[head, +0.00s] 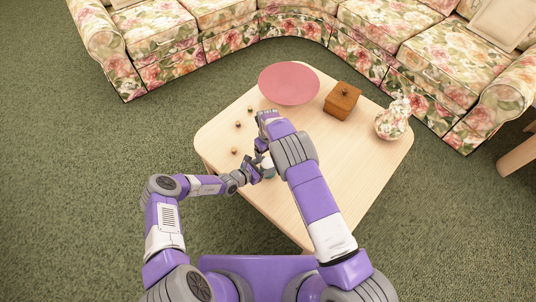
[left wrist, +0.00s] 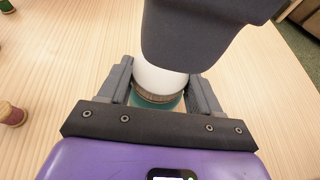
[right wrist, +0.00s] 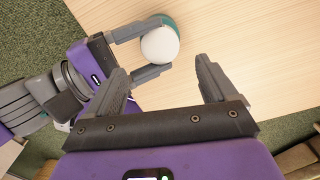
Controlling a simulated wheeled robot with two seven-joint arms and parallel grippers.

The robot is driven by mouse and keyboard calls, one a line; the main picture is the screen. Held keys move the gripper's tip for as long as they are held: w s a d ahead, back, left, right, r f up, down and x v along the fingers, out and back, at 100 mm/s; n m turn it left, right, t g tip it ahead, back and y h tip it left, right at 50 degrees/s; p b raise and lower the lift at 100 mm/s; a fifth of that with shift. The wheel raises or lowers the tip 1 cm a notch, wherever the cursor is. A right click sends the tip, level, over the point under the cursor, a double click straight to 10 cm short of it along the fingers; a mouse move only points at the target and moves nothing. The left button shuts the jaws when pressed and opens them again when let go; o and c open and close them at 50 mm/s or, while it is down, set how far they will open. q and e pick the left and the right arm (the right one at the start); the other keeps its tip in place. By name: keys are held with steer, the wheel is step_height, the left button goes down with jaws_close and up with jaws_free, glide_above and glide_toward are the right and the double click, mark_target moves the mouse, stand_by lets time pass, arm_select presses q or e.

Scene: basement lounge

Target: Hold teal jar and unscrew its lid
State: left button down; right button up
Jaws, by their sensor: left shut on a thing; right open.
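The teal jar (left wrist: 158,103) has a teal body, a brownish band and a white rounded lid (right wrist: 160,44). My left gripper (right wrist: 152,50) is shut on the jar's body, with a finger on either side, and the lid is still on it. In the left wrist view a dark grey part of my right arm hides part of the lid. My right gripper (right wrist: 163,72) is open and empty, its fingers pointing toward the lid but apart from it. In the head view my right arm hides much of this area.
The pale wooden table (head: 335,170) carries a pink dish (head: 289,83), a brown lidded box (head: 341,100) and a floral vase (head: 393,120) along the back and right. Small spools, one a red spool (left wrist: 12,114), stand at the left. The table's right half is mostly clear.

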mark_target(268, 163)
arm_select(q)
steer(key=shift+s+a+f, duration=0.1)
steer(key=shift+s+f, duration=0.05)
steer(key=shift+f, duration=0.1)
arm_select(e)
step_height(268, 163, down, 8)
steer(key=shift+r, duration=0.1)
steer(key=c, duration=1.1)
steer(key=shift+n, duration=1.7)
steer(key=o, duration=1.2)
steer(key=shift+r, duration=0.15)
